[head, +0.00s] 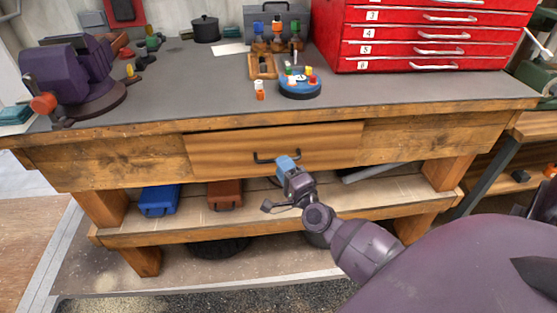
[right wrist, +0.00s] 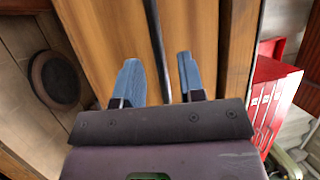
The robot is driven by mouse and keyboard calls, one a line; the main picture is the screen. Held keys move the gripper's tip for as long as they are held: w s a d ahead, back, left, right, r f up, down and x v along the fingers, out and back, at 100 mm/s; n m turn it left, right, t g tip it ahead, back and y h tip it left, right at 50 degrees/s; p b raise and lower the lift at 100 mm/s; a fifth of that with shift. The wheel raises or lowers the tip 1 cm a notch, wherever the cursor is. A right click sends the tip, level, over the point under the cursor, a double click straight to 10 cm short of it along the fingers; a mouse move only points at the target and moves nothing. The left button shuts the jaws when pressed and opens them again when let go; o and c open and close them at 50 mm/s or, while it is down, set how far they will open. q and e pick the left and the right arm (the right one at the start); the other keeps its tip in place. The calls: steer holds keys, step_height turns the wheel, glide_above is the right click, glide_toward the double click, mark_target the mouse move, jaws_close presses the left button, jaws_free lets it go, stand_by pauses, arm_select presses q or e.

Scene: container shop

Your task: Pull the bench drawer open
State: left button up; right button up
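The bench drawer (head: 225,149) has a plain wooden front set in the middle of the workbench, and it looks about flush with the bench frame. Its black bar handle (head: 262,157) is at the middle of that front; the handle also shows in the right wrist view (right wrist: 154,30). My right gripper (head: 285,161) is at the handle, its blue fingers partly hiding the handle's right part. In the right wrist view my right gripper (right wrist: 158,66) is open, with the handle bar running between its fingers and gaps on both sides. My left gripper is not in view.
A red drawer chest (head: 425,48), a purple vise (head: 75,75) and a round blue tray (head: 300,91) stand on the bench top. A blue box (head: 158,200) and a brown box (head: 225,194) sit on the lower shelf (head: 200,224). The space before the drawer's left half is clear.

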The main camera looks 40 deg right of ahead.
steer(key=shift+x, duration=1.55)
jaws_close()
